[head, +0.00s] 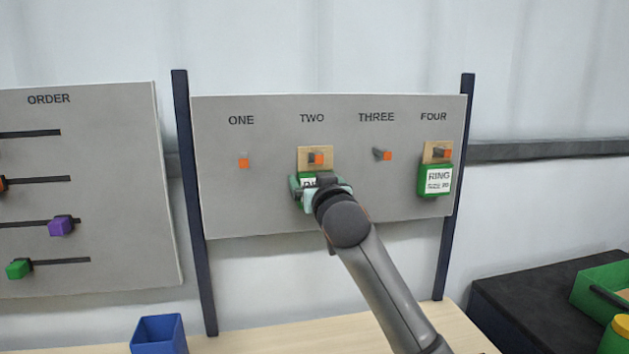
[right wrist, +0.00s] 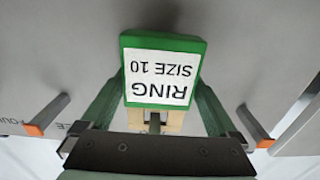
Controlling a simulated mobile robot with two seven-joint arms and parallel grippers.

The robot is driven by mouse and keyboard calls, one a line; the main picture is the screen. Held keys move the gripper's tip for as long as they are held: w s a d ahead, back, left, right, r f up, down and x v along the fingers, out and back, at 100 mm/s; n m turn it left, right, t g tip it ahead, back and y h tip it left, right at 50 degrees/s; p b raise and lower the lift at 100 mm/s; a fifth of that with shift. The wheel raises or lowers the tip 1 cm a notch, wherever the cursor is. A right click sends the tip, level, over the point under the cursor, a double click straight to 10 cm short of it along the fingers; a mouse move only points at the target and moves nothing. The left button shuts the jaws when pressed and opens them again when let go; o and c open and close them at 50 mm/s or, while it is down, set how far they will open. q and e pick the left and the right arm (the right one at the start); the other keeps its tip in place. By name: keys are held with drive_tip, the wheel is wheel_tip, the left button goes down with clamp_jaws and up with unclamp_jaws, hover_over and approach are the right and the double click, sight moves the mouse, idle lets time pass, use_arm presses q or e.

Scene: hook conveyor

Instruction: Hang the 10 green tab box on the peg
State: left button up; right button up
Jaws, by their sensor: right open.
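The green box (right wrist: 165,65) carries a white label reading "RING SIZE 10", upside down in the right wrist view. In the head view its tan tab (head: 306,155) is at the peg (head: 317,158) under TWO, and the orange peg tip shows in front of the tab. The box hangs against the board, mostly hidden behind my right gripper (head: 321,187). My right gripper is open, with one finger on each side of the box. Whether the fingers touch it cannot be told. My left gripper is not in view.
Pegs under ONE (head: 243,163) and THREE (head: 385,155) are bare. Another green ring box (head: 436,181) hangs under FOUR. An ORDER board (head: 120,115) with coloured sliders stands left. A blue bin (head: 158,336) and a green crate (head: 590,285) are below.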

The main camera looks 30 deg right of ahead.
drive_tip(key=shift+s+d+f, duration=0.1)
drive_tip(key=shift+d+f, duration=0.05)
drive_tip(key=shift+f, duration=0.05)
drive_tip(key=shift+s+f, duration=0.1)
drive_tip(key=shift+s, duration=0.1)
drive_tip(key=b+v, duration=0.2)
drive_tip(key=v, duration=1)
drive_tip(key=shift+a+r, duration=0.2)
drive_tip(key=shift+a, duration=0.05)
